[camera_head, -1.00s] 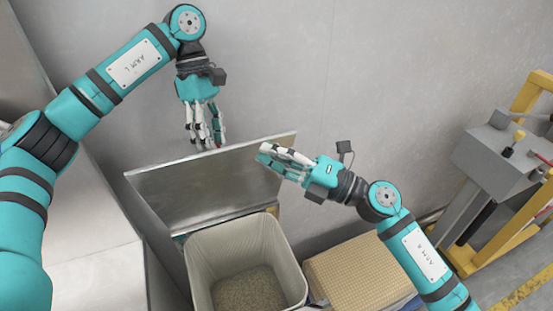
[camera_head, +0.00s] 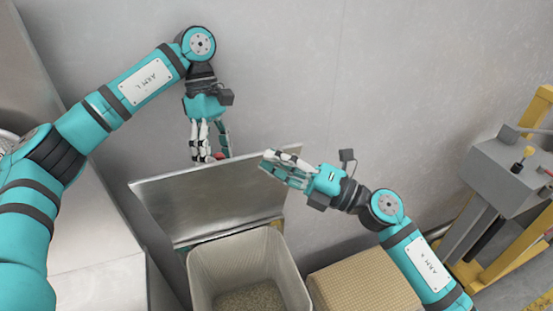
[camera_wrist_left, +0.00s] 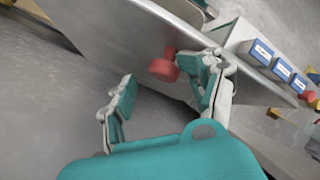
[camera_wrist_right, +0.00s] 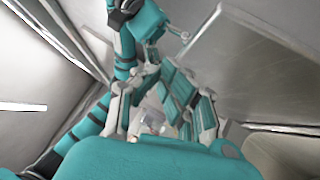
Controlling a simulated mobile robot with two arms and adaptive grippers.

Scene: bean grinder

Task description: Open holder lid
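The holder lid (camera_head: 205,203) is a flat metal plate standing steeply tilted up behind the open holder (camera_head: 205,276), which has grain at its bottom. A red knob (camera_wrist_left: 163,69) shows on the lid in the left wrist view. My left gripper (camera_head: 210,158) hangs at the lid's top edge, its fingers spread apart with the knob near one fingertip; I cannot tell if they touch. My right gripper (camera_head: 272,167) is at the lid's upper right corner. Its fingers look close together and overlap the lid in the head view; whether they touch it is unclear.
A tan woven-topped box (camera_head: 360,280) stands right of the holder. A grey and yellow machine with levers (camera_head: 505,175) is at the far right. A grey wall (camera_head: 320,60) rises close behind the lid.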

